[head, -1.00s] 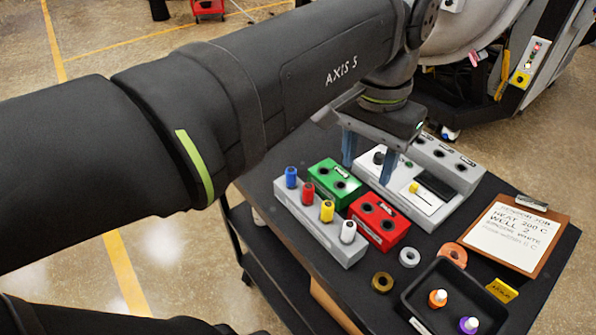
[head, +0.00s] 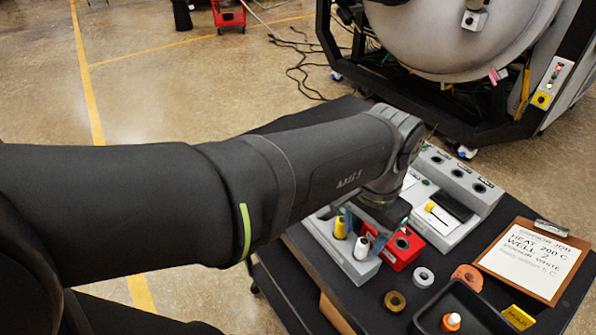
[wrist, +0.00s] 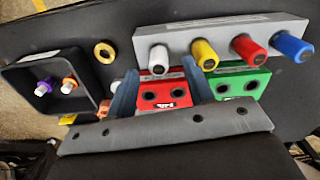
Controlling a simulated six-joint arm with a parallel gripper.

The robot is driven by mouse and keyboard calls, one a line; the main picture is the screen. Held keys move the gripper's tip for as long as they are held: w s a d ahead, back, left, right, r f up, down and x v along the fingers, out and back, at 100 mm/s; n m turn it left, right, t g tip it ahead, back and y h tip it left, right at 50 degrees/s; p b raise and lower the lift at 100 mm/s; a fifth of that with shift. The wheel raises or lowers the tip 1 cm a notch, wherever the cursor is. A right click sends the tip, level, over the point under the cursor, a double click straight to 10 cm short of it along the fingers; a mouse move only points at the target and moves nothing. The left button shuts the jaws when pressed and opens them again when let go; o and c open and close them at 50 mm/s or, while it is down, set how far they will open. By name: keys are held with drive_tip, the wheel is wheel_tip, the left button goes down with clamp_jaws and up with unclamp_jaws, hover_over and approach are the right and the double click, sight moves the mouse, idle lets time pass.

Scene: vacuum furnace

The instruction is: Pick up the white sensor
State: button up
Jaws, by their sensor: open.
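The white sensor (head: 362,249) stands upright in the grey rack (head: 318,229), at the end of a row beside the yellow sensor (head: 340,227). In the wrist view the white sensor (wrist: 158,60) shows just beyond and between the tips of my two blue fingers. My gripper (wrist: 160,70) is open and empty. In the head view my gripper (head: 362,232) is low by the white and yellow sensors, partly hidden by my arm. I cannot tell whether a finger touches the white sensor.
Red (wrist: 248,46) and blue (wrist: 291,46) sensors share the rack. A red block (head: 402,250) and green block (wrist: 240,84) sit beside it. A black tray (head: 470,296), rings and a clipboard (head: 532,260) lie to the right. A grey-white instrument (head: 448,228) stands behind.

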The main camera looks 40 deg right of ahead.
sight(364, 241)
wheel_tip(364, 241, down, 4)
drive_tip(key=shift+s+d+f, duration=0.1)
drive_tip(key=shift+d+f, duration=0.05)
drive_tip(key=shift+f, duration=0.1)
drive_tip(key=shift+c, duration=0.2)
clamp_jaws()
drive_tip(key=shift+r, duration=0.2)
